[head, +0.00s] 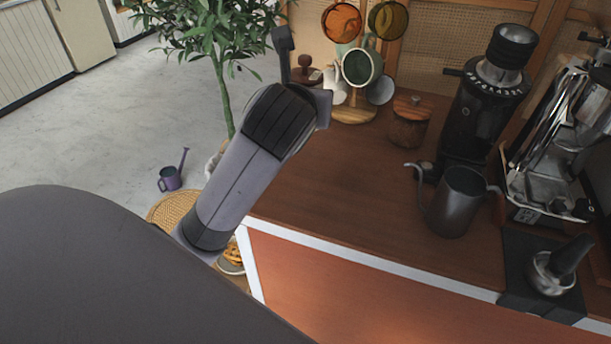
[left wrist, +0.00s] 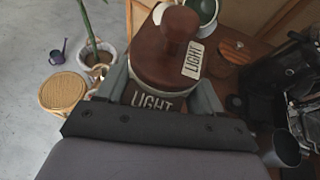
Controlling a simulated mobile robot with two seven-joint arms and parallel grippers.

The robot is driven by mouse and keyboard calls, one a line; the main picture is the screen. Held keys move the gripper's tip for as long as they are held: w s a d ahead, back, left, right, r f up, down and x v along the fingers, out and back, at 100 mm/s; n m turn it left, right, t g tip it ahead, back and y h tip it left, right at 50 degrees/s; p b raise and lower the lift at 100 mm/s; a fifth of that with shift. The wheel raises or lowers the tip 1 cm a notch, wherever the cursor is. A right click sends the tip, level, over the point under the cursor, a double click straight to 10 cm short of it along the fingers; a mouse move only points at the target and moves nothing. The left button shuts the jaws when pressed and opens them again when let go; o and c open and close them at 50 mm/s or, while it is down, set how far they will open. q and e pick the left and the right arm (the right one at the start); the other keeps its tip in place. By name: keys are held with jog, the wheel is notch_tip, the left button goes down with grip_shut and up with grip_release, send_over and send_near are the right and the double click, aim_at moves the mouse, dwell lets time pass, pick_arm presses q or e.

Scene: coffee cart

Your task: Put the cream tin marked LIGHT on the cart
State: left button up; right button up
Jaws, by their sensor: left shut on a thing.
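In the head view the tin's lid and knob (head: 305,69) show just past my left wrist, which hides most of the tin. The tin appears near the back left of the brown cart top (head: 330,195); I cannot tell whether it touches it. My right gripper is not in view.
A mug tree (head: 352,112) with hanging cups and a wooden lidded jar (head: 409,122) stand at the back. The cart's left-middle top is clear. A potted plant (head: 222,50) stands beyond.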

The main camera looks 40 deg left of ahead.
pick_arm(q)
notch_tip(320, 180, down, 17)
jog(key=shift+r, duration=0.2)
jog(key=shift+f, duration=0.2)
jog(key=o, duration=1.3)
jog(key=shift+c, duration=0.2)
jog(key=shift+r, duration=0.1)
jog(key=shift+s+d+r, duration=0.1)
jog(key=shift+s, duration=0.05)
jog(key=v, duration=1.1)
jog(key=shift+s+d, duration=0.15)
jog(key=shift+s, duration=0.15)
